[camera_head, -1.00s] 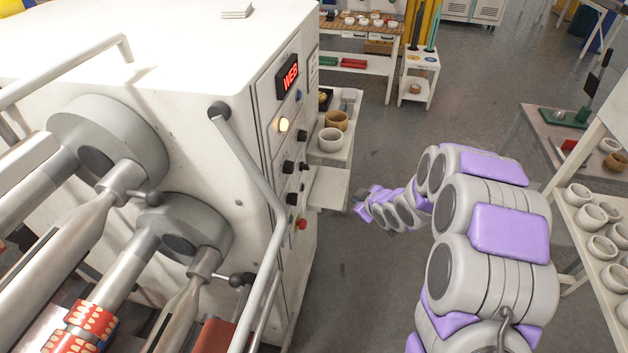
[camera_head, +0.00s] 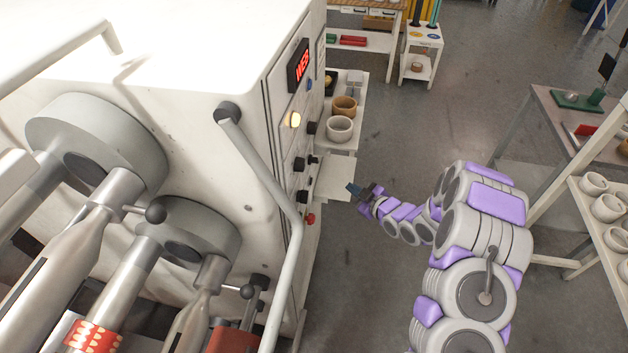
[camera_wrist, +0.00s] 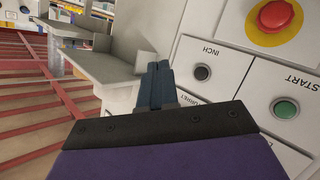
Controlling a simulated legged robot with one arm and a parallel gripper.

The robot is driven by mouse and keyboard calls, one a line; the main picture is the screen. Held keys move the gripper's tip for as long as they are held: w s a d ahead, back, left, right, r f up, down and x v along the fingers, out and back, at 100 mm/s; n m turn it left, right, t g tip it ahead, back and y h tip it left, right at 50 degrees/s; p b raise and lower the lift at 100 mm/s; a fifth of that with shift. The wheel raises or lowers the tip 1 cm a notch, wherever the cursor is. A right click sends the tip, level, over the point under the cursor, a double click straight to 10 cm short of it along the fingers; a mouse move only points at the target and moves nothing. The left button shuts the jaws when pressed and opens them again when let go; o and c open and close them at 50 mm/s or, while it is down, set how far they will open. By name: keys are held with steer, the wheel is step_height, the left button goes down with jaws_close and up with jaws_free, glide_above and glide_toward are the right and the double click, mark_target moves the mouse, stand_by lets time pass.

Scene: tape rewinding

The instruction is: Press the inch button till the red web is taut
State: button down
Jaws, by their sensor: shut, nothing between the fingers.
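The inch button (camera_wrist: 202,72) is a dark round button on a white panel in the wrist view, with the word INCH beside it. My gripper (camera_wrist: 159,68) is shut and empty, a little to the left of the button and apart from it. In the head view my gripper (camera_head: 352,188) is to the right of the machine's control panel. The display (camera_head: 299,66) shows WEB in red letters. A red patterned roll (camera_head: 93,338) shows at the lower left; I cannot tell whether the web is taut.
A red emergency button (camera_wrist: 276,15) on yellow is above the inch button, and a green start button (camera_wrist: 285,108) is to its right.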

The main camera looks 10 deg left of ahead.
mark_target(311, 181)
steer(key=shift+a, duration=0.15)
steer(key=a+b, duration=0.2)
steer(key=a, duration=0.7)
steer(key=shift+w, duration=0.1)
stand_by(2.0)
steer(key=shift+a, duration=0.35)
steer(key=shift+a, duration=0.4)
stand_by(0.6)
steer(key=shift+d, duration=0.8)
